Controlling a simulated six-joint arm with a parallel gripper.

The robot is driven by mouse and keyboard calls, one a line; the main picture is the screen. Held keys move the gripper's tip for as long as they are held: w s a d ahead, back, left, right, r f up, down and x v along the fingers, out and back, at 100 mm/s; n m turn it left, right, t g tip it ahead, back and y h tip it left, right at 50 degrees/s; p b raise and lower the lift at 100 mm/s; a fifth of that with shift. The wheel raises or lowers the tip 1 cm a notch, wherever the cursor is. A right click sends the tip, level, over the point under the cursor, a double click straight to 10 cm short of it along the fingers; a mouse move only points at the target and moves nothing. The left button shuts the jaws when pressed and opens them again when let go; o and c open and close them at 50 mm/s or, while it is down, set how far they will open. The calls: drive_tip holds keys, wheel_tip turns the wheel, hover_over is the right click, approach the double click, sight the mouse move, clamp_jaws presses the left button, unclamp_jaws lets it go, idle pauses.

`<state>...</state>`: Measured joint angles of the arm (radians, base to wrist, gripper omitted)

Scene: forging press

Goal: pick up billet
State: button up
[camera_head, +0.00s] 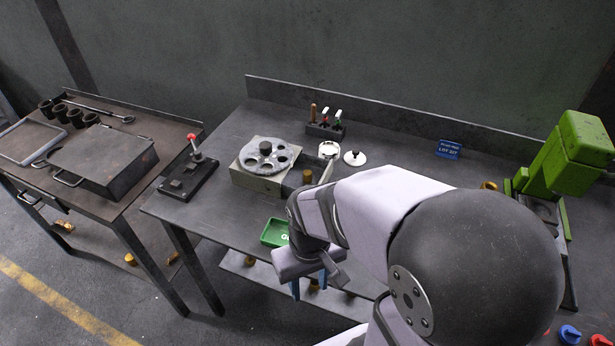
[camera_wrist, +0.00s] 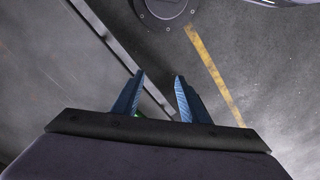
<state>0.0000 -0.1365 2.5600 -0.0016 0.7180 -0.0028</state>
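A short brass-coloured cylinder (camera_head: 307,176), which looks like a billet, stands beside the grey block with the round holed plate (camera_head: 266,158). Another brass-coloured piece (camera_head: 489,186) shows near the green press at the right; my arm partly hides that area. My gripper (camera_head: 308,285) is low at the table's front side, near the green tray, apart from both pieces. In the wrist view, its blue fingers (camera_wrist: 156,98) are spread with nothing held between them. I cannot tell which piece is the task's billet.
A green tray (camera_head: 273,232) lies at the front edge. A tool rack (camera_head: 325,129), white cup (camera_head: 329,150) and white lid (camera_head: 355,158) stand behind. The green press (camera_head: 567,157) is right. A side bench (camera_head: 135,181) with a dark box stands left. Brass-coloured pieces lie on the lower shelf.

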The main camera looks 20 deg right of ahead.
sight(307, 172)
drive_tip(key=shift+o, duration=0.3)
